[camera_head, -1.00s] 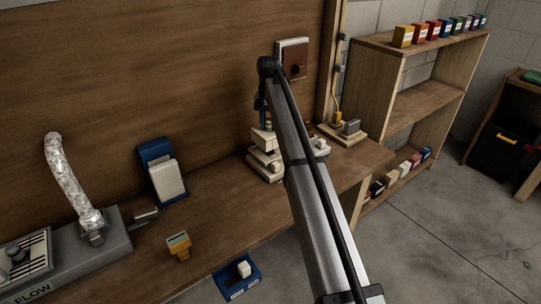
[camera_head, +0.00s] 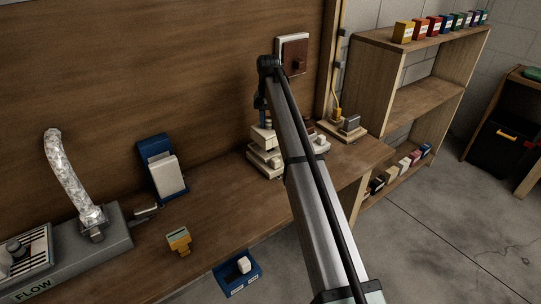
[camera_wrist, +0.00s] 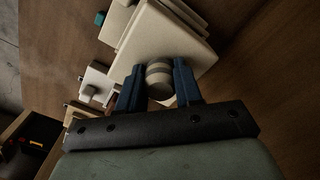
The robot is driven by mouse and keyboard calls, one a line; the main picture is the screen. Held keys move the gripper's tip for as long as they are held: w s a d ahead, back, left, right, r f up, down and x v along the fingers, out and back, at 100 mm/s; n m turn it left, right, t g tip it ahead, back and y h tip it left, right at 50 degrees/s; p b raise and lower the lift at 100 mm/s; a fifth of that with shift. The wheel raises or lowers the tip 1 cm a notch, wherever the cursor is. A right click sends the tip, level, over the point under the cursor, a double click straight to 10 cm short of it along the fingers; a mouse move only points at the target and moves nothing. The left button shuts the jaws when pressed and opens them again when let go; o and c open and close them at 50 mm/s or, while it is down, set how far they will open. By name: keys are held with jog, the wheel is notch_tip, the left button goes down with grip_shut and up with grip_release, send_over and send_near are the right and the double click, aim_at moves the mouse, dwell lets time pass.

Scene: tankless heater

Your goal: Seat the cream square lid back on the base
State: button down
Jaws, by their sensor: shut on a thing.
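The cream square lid (camera_wrist: 180,38) fills the upper middle of the wrist view. My gripper (camera_wrist: 159,82) is shut on its round knob (camera_wrist: 159,78), one dark blue finger on each side. In the head view my gripper (camera_head: 262,118) points down beside the arm, partly hidden by it. The lid (camera_head: 262,136) shows there above the cream stepped base (camera_head: 262,160). Part of the base's right side is behind my arm. The base's edges (camera_wrist: 122,20) show past the lid in the wrist view. I cannot tell whether lid and base touch.
A wooden panel (camera_head: 120,60) rises behind the bench (camera_head: 205,200). A blue holder with a white block (camera_head: 165,175) stands to the left, and a yellow-brown piece (camera_head: 178,241) lies in front. A wooden plate with a grey block (camera_head: 352,122) is right of the base.

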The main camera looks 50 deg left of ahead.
aim_at(269, 131)
jog(key=shift+f, duration=1.2)
jog(key=shift+f, duration=0.95)
dwell(1.3)
jog(key=c, duration=0.7)
grip_release()
jog(key=shift+c, duration=0.8)
jog(key=shift+c, duration=0.4)
jog(key=shift+c, duration=0.5)
jog(key=shift+o, duration=0.4)
jog(key=o, duration=0.5)
